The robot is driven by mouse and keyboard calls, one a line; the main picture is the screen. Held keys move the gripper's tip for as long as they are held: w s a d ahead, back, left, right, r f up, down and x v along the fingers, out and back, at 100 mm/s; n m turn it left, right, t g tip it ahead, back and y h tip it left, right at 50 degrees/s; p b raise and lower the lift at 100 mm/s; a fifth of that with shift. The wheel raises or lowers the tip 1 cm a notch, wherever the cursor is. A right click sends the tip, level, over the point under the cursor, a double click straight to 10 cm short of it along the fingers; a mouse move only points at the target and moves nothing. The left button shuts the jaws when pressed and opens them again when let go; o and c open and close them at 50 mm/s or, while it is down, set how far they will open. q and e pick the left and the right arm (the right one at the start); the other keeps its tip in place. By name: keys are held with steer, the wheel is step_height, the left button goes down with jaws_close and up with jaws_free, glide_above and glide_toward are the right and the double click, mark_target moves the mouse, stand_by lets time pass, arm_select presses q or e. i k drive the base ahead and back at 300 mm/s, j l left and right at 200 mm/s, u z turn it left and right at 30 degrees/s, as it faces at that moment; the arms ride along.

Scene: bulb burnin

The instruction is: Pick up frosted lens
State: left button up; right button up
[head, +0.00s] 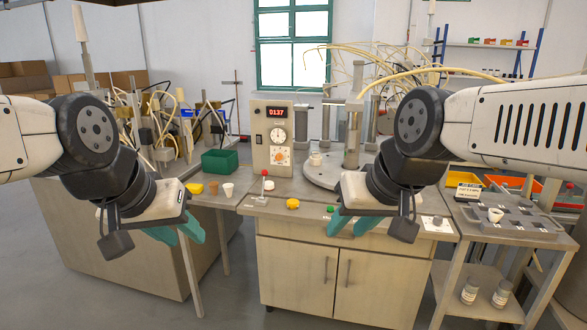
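I cannot tell for certain which object is the frosted lens. A small whitish cup-shaped piece (495,215) sits on the dark-patterned tray at the right. A similar pale cup-shaped piece (228,190) stands on the left side table, beside a brown one (212,187). My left gripper (178,231) has its teal fingers apart and empty, in front of the left side table. My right gripper (352,226) has its teal fingers apart and empty, in front of the middle cabinet's front edge. Neither gripper touches any of these pieces.
A control box (273,140) with a red display reading 0137 stands on the middle cabinet (345,270). A green bin (220,161) is at left. Bottles (469,291) stand on the right cart's lower shelf.

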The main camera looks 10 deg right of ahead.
mark_target(269, 185)
steer(key=i+l+u, duration=0.35)
steer(key=i, duration=0.25)
steer(key=i+l+u, duration=0.35)
steer(key=i+l, duration=0.15)
steer(key=i+l+u, duration=0.4)
steer(key=l, duration=0.4)
